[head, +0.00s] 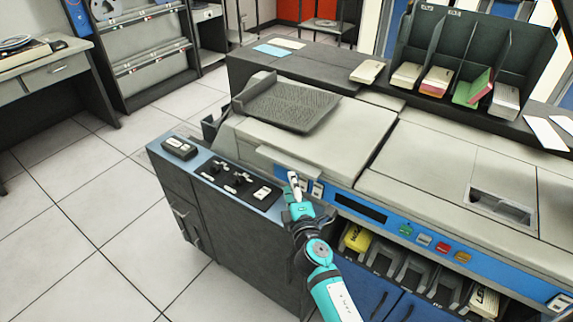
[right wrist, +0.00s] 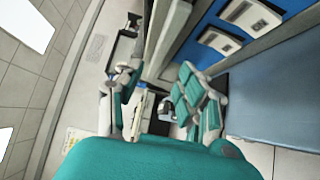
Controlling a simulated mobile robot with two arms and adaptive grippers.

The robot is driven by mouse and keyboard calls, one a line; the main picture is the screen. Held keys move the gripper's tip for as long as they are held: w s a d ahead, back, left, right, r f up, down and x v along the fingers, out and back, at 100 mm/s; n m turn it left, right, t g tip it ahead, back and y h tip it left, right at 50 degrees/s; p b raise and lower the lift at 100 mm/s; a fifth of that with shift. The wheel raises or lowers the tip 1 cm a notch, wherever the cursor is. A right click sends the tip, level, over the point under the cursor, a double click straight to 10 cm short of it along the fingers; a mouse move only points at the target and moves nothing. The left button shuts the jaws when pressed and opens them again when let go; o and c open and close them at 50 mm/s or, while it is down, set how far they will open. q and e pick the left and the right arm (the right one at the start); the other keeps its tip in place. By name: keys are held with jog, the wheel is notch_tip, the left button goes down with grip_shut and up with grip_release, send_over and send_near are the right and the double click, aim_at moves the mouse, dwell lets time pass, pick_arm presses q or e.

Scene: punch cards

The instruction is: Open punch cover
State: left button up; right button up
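The punch cover (head: 315,130) is a beige, nearly flat lid on the left part of the card punch machine. It lies closed, with a lip along its front edge above the blue front panel. My right gripper (head: 294,183) is at this front edge, near the white switches on the panel. In the right wrist view its two fingers (right wrist: 160,88) are spread, with a gap between them. A grey edge of the machine (right wrist: 165,40) shows just beyond the fingertips. I cannot tell whether a finger touches the cover. My left gripper is not in view.
A dark card tray (head: 287,106) sits on the machine behind the cover. A side panel with knobs (head: 235,180) lies left of my gripper. Card bins (head: 470,70) stand on the back shelf. The tiled floor (head: 90,220) at left is clear.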

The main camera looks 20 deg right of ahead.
aim_at(287, 167)
jog(key=w, duration=0.5)
jog(key=w+d, duration=0.1)
jog(key=w, duration=0.1)
jog(key=shift+w+b, duration=0.3)
jog(key=shift+w, duration=0.1)
jog(key=shift+c, duration=0.3)
grip_shut()
